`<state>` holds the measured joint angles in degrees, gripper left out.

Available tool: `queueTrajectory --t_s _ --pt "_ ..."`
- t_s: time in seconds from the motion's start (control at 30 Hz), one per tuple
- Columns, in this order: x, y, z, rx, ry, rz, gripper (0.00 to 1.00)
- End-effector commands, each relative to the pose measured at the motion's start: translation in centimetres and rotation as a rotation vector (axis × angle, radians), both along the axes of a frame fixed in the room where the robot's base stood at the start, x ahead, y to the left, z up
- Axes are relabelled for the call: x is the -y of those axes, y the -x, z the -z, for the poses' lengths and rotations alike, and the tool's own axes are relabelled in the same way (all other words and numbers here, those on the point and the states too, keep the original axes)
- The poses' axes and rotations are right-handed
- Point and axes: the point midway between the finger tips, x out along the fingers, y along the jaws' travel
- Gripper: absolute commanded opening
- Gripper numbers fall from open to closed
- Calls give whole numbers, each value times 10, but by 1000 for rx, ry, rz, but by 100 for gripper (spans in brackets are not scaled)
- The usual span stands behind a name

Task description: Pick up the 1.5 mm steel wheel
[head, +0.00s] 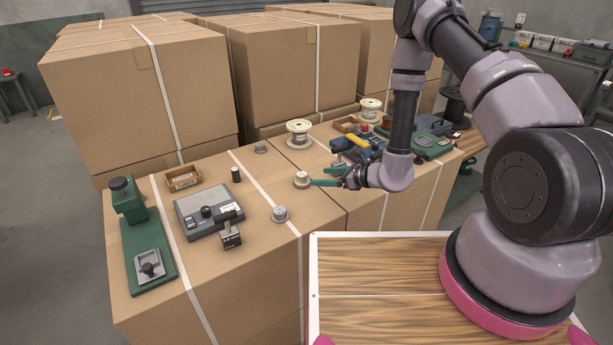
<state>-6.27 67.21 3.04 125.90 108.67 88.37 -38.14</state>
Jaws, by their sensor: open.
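Several small grey metal pieces stand on the cardboard box top in the head view. One metal wheel (302,178) sits on a pale round base, just left of my gripper. A second grey metal piece (280,214) stands nearer the front, and a third (260,147) stands farther back. The size markings are too small to read, so I cannot tell which is the 1.5 mm steel wheel. My gripper (322,175) is open, low over the box top, its teal fingers pointing left. The near fingertip is close to the first wheel; I cannot tell whether they touch.
A grey scale-like device (208,212), a green press (146,240), a small wooden tray (183,179) and a black cylinder (236,175) stand to the left. A wire spool (299,133) stands behind. Blue and yellow tools (357,146) crowd behind my gripper. Tall cartons (140,90) block the back.

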Motion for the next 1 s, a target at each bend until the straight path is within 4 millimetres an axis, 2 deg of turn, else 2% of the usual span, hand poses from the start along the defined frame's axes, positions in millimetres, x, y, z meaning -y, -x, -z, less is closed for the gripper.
queueTrajectory --t_s 0.2,0.47,0.7,1.0 --pt "-28 -17 13 1 0 -4 81" --pt "-45 -29 22 1 -1 -2 81" --pt "-71 -47 36 2 -1 -4 81" --pt "-77 -52 39 0 -1 -2 81"
